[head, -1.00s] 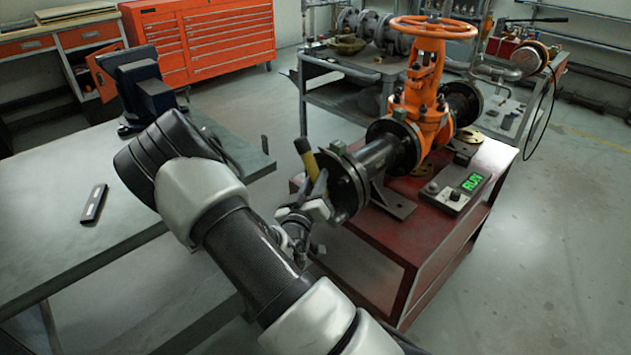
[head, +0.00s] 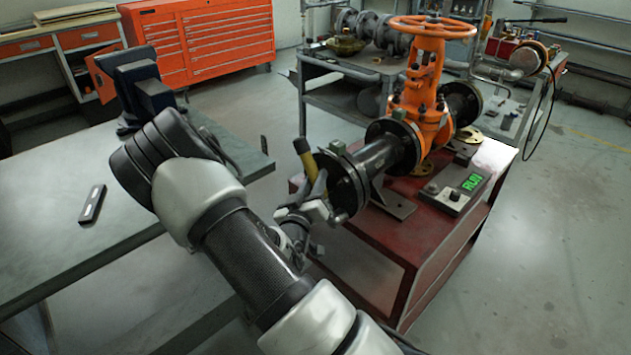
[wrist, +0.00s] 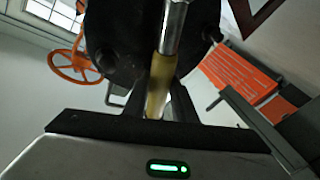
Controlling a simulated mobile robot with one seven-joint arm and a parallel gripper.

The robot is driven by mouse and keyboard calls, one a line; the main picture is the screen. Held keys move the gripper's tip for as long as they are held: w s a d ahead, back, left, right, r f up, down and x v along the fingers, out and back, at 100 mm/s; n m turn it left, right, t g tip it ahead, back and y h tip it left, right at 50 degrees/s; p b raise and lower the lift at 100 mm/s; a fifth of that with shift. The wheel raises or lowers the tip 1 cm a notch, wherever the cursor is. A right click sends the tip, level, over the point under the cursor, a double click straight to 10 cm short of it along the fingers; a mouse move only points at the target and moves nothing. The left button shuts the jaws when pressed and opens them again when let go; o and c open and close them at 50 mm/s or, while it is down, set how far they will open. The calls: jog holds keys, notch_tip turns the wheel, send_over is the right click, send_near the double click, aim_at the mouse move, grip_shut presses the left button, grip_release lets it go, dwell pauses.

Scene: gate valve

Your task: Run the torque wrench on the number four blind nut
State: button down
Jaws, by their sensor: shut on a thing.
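The torque wrench (head: 303,152), with a yellow and black handle, stands tilted beside the blind flange (head: 336,183) at the near end of the valve's pipe. My gripper (head: 317,196) is shut on the wrench at the flange's left edge. In the wrist view my gripper (wrist: 158,92) has both fingers around a yellow part of the wrench, and its metal shaft (wrist: 173,28) runs up across the dark flange (wrist: 120,40). The orange gate valve (head: 424,95) stands behind. The wrench's head, the nut it may sit on and any nut numbers cannot be made out.
A control box (head: 454,190) with green lit characters stands on the red bench (head: 400,235). A grey table (head: 70,215) with a vise (head: 145,90) and a small dark bar (head: 92,204) is at left. Floor is clear at right.

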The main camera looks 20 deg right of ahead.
jog(key=shift+a+r, duration=0.15)
jog(key=shift+a, duration=0.05)
jog(key=shift+s+a, duration=0.25)
jog(key=shift+a, duration=0.35)
jog(key=shift+s+a, duration=0.2)
jog(key=shift+a, duration=0.45)
jog(key=shift+s+a, duration=0.25)
jog(key=shift+a, duration=0.35)
